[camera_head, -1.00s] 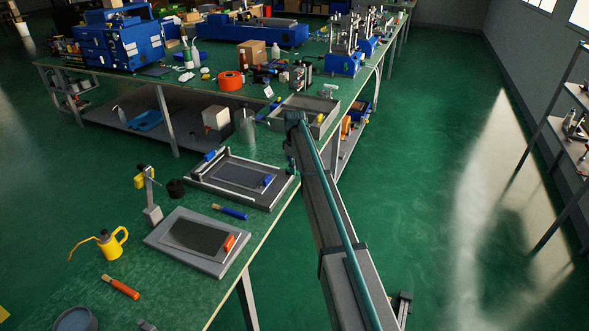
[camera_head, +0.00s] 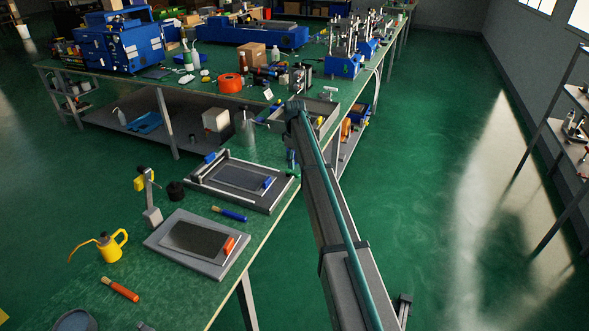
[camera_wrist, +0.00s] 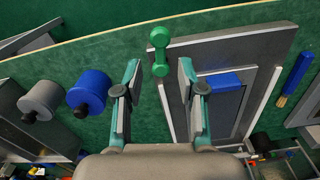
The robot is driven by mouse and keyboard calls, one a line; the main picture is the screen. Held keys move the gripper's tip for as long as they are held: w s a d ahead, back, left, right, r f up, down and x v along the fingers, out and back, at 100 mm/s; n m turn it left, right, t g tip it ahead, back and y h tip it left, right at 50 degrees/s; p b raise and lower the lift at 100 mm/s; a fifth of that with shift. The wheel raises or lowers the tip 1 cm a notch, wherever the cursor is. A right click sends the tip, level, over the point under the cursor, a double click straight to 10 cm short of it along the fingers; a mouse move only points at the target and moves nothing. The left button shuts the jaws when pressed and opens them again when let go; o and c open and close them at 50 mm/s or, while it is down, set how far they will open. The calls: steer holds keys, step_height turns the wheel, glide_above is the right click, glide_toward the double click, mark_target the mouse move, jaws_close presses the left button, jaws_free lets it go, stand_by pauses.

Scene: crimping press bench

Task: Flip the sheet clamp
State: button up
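The sheet clamp seems to be the pale bar (camera_wrist: 166,108) along one side of the grey plate, with a green dumbbell-shaped handle (camera_wrist: 160,50) at its end, in the wrist view. The plate (camera_wrist: 262,38) also shows in the head view (camera_head: 262,203), flat on the near bench. My gripper (camera_wrist: 158,76) is open and empty. In the wrist view its fingertips lie on either side of the handle's lower end, with no visible contact; I cannot tell the height gap. In the head view my arm hides most of the gripper.
A blue block (camera_wrist: 222,80) sits on the plate and a blue-handled brush (camera_wrist: 296,72) lies beside it. A blue cylinder (camera_wrist: 87,88) and a grey cylinder (camera_wrist: 42,98) stand left of my gripper. A second plate (camera_head: 184,262) with an orange block lies nearer.

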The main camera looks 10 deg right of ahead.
step_height(320, 180, up, 7)
steer(key=shift+r, duration=0.15)
stand_by(0.7)
steer(key=s+a+f+m+g, duration=0.1)
steer(key=s+f+m+g, duration=0.1)
steer(key=s+f, duration=1.3)
steer(key=s+a+f+m+g, duration=0.1)
steer(key=s+f+m, duration=0.3)
steer(key=s+f, duration=1.2)
steer(key=s+a+f+m+g, duration=0.2)
steer(key=s+f, duration=1.4)
steer(key=s, duration=2.7)
steer(key=shift+m+g, duration=0.5)
steer(key=shift+g, duration=0.4)
